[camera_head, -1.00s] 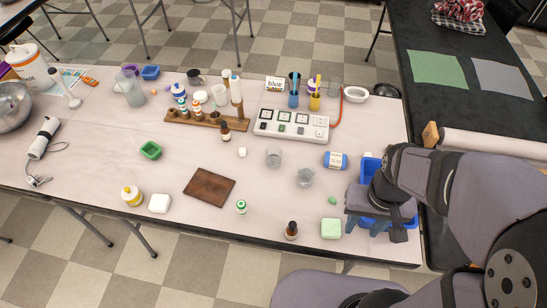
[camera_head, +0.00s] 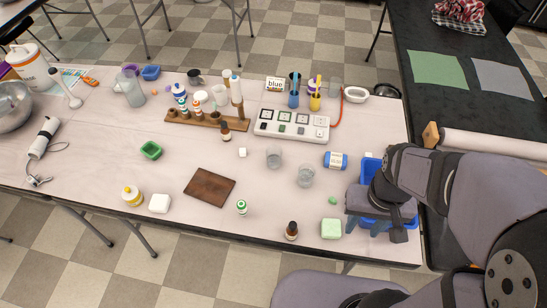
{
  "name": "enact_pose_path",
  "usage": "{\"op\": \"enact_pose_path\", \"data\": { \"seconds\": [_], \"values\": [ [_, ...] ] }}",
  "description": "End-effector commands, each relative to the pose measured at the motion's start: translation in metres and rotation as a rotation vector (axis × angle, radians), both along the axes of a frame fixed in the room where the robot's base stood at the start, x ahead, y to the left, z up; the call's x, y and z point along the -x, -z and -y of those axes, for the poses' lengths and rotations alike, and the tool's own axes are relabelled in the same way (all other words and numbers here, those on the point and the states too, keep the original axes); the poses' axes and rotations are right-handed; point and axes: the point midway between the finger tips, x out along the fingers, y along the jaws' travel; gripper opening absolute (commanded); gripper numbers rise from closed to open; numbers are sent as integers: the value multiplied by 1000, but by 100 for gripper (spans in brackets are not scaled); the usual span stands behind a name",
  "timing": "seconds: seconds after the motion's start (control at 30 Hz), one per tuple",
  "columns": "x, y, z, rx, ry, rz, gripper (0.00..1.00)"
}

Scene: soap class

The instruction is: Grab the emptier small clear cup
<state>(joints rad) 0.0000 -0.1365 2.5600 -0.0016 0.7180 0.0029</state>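Two small clear cups stand upright on the pale table in the head view. One clear cup (camera_head: 273,157) is farther back and to the left. The other clear cup (camera_head: 305,176) is nearer and to the right. Both look nearly see-through, and I cannot tell which holds less. My gripper (camera_head: 380,225) is at the right end of the table, to the right of both cups and apart from them. Its fingers look spread apart with nothing visible between them. It partly hides a blue bin (camera_head: 369,167).
A blue-and-white bottle (camera_head: 335,160) lies right of the cups. A green soap block (camera_head: 331,229) and a dark dropper bottle (camera_head: 291,231) are near the front edge. A white device panel (camera_head: 292,126) stands behind the cups. A brown board (camera_head: 209,187) lies left. Table around the cups is clear.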

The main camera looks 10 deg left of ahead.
Motion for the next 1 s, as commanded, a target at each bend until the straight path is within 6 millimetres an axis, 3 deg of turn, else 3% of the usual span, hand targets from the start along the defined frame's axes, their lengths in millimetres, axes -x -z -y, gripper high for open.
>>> {"op": "enact_pose_path", "data": {
  "seconds": [0.07, 0.2, 0.23, 0.67, 0.87, 1.0],
  "values": [
    [0, 0, 0, 0, 0, 0, 37],
    [0, 0, 0, 0, 0, 0, 66],
    [0, 0, 0, 0, 0, 0, 68],
    [-1, 9, 4, 36, -82, -18, 68],
    [-11, 37, 22, 193, -420, -86, 68],
    [-37, 58, 39, 373, -786, -155, 68]
  ]
}}
